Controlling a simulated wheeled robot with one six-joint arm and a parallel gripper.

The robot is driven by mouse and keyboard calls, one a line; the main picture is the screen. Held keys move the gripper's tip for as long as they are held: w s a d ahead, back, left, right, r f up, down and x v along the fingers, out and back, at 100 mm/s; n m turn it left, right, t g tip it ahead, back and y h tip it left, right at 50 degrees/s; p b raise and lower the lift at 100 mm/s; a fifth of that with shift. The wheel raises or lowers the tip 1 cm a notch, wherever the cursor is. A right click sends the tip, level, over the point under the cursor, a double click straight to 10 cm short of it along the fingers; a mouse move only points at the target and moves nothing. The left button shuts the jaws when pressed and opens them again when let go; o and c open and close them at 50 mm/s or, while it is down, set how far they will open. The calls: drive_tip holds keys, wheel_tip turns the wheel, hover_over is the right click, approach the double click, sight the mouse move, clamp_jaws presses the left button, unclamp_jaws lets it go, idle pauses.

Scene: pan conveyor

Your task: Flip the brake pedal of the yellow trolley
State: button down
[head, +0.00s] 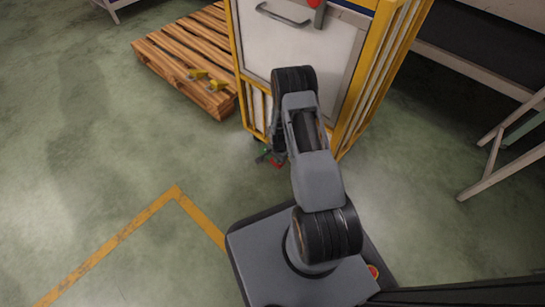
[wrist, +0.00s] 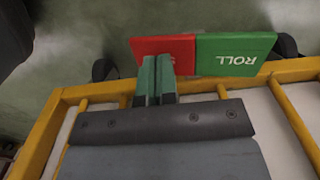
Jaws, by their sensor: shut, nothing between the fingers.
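The yellow trolley (head: 352,110) stands in front of me, with its yellow frame and white panel. Its brake pedal (wrist: 236,55) shows in the wrist view as a flat plate, red on the left and green on the right. The green half reads ROLL, upside down. My gripper (wrist: 158,65) is shut and empty. Its green fingertips overlap the red half and hide most of its lettering. I cannot tell whether they touch it. In the head view my arm hides most of the pedal, and a small red part (head: 277,164) shows low at the trolley's base.
Dark trolley wheels (wrist: 104,68) sit beside the pedal. A wooden pallet (head: 180,57) with small yellow items lies left of the trolley. A bench frame (head: 500,165) stands on the right. The floor at left is clear, with a yellow line (head: 130,230).

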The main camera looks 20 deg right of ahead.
drive_tip(key=shift+r, duration=0.15)
drive_tip(key=shift+r+p, duration=2.6)
drive_tip(key=shift+r, duration=0.8)
